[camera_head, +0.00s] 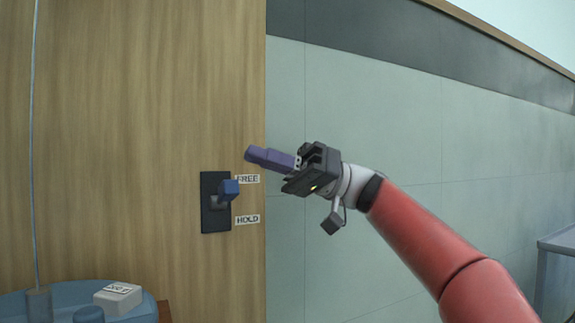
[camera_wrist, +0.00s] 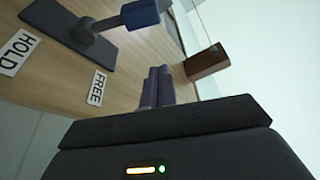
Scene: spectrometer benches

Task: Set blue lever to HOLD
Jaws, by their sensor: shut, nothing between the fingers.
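The blue lever (camera_head: 229,189) sticks out from a dark plate (camera_head: 209,224) on the wooden panel. Its blue end is at the upper part of the plate, beside the FREE label (camera_head: 247,179). The HOLD label (camera_head: 247,219) is lower, right of the plate. My gripper (camera_head: 250,153) is shut and empty, with its purple fingers above and right of the lever, apart from it. In the wrist view the lever's blue end (camera_wrist: 141,13) is at the top, beyond the shut fingertips (camera_wrist: 158,70). The FREE label (camera_wrist: 97,88) and HOLD label (camera_wrist: 17,50) show at left.
A blue round surface (camera_head: 65,296) at the lower left bears a white labelled box (camera_head: 118,297). A thin line (camera_head: 35,150) rises at the far left. A brown block (camera_wrist: 206,62) shows in the wrist view. A pale tiled wall (camera_head: 375,110) lies behind my arm.

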